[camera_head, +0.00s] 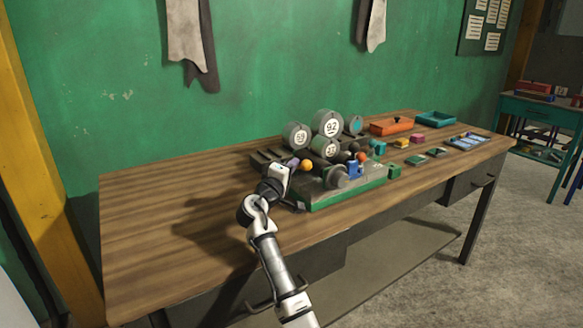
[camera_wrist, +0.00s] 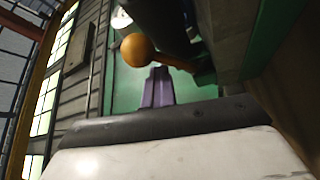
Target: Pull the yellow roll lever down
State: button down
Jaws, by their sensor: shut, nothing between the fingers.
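The yellow roll lever has an orange-yellow ball knob (camera_head: 306,165) at the left side of the green-based machine (camera_head: 350,190) on the wooden table. In the wrist view the knob (camera_wrist: 138,50) is at upper middle, with its rod running right toward a dark mount. My gripper (camera_head: 294,163) is beside the knob, on its left in the head view. In the wrist view my gripper's purple fingers (camera_wrist: 158,88) are shut with nothing between them, and their tips appear just below the knob. I cannot tell whether they touch it.
The machine carries round gauges (camera_head: 328,124) and a red-orange knob (camera_head: 362,157). An orange tray (camera_head: 391,128), a teal tray (camera_head: 435,119) and several small coloured blocks lie to the right. The table's left part (camera_head: 170,210) is clear.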

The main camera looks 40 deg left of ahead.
jog(key=shift+w+d+f, duration=0.1)
jog(key=shift+d+f, duration=0.1)
jog(key=shift+f, duration=0.15)
jog(key=s, duration=0.4)
jog(key=s+d+f+b, duration=0.1)
jog(key=s, duration=0.4)
jog(key=s+b, duration=0.1)
jog(key=s, duration=0.3)
jog(key=shift+s+d+f, duration=0.15)
jog(key=shift+s+d, duration=0.05)
jog(key=shift+s, duration=0.2)
